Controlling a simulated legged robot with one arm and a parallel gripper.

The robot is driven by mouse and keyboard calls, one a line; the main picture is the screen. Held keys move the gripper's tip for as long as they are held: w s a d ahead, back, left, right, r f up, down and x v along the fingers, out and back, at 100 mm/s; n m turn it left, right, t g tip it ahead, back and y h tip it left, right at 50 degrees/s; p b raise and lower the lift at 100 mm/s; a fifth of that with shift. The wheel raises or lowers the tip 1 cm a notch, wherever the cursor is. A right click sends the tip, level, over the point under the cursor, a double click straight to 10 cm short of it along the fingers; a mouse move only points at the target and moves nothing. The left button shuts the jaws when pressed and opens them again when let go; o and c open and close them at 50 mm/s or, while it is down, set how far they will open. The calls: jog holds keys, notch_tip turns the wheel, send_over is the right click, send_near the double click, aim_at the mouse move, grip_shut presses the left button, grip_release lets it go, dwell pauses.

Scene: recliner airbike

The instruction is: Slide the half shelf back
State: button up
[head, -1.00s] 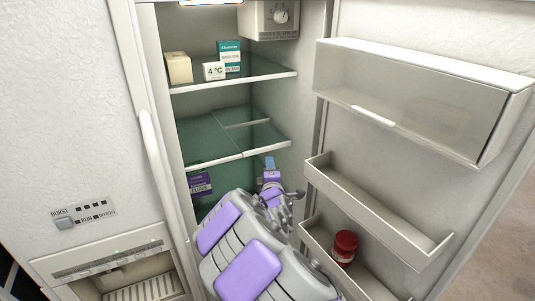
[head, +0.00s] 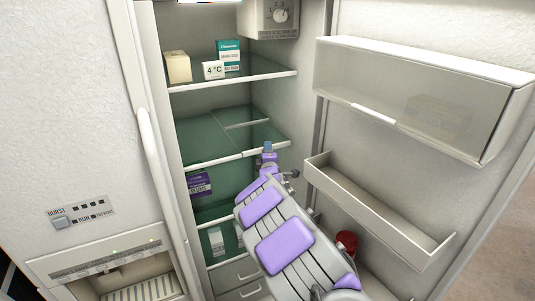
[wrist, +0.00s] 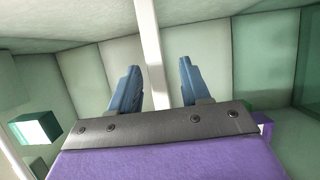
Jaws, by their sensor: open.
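The middle glass shelf in the open fridge has a left section (head: 200,140) and a right half (head: 262,134), with white front edges that look nearly in line. A pale strip crosses the glass behind the right half. My gripper (head: 268,148) is at the front edge of the right half, close to the fridge's right wall. In the wrist view my gripper (wrist: 158,66) has its blue fingers apart, with a white bar (wrist: 151,45), likely the shelf's front edge, passing between them in the picture. I cannot tell whether the fingers touch it.
The upper shelf (head: 215,87) holds a cream box (head: 178,67), a 4 °C block (head: 214,70) and a teal box (head: 229,55). A purple box (head: 199,184) stands below the middle shelf. The open door's bins (head: 375,210) flank my arm on the right; one holds a red-lidded jar (head: 347,243).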

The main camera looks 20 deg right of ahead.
jog(key=shift+w+r, duration=0.1)
grip_shut()
dwell(0.5)
